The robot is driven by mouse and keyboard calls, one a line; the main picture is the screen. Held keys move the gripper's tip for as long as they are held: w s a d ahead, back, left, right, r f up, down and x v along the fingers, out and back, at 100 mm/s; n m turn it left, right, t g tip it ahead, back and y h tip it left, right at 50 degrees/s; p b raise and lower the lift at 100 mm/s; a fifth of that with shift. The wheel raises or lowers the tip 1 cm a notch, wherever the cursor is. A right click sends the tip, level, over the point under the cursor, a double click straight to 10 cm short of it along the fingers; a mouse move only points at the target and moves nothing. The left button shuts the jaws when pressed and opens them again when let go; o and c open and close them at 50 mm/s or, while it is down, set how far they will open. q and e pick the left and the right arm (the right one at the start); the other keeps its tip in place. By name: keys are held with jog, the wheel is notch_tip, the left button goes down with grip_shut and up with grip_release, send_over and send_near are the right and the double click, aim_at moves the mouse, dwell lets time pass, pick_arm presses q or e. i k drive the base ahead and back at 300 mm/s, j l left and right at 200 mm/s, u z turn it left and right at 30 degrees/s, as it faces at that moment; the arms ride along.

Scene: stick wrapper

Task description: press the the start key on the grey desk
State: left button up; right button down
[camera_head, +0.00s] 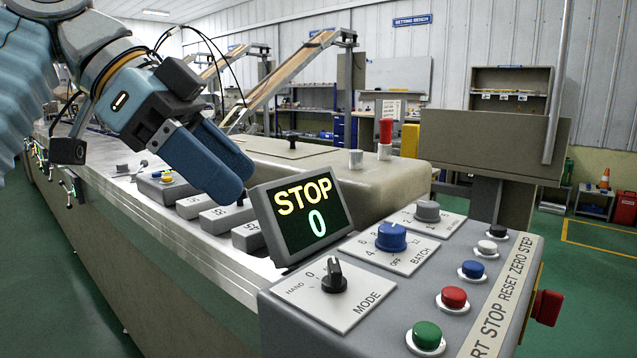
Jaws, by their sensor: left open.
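The green key (426,337) is at the front of the row on the grey desk (385,335), beside a strip whose cut-off first label ends in "RT". My left gripper (232,178) comes in from the upper left, open and empty. It is in the air, left of the display and well away from the green key. My right gripper is not in view.
A tilted display (302,216) reading "STOP 0" stands at the desk's left edge. A black MODE knob (334,278), a blue BATCH knob (391,238) and a grey knob (428,211) rise from the desk. A red part (547,307) juts from its right side.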

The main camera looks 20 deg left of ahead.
aim_at(427, 336)
jog(key=k+j, duration=0.3)
jog(key=k, duration=0.15)
jog(key=k+j, duration=0.25)
jog(key=k, duration=0.25)
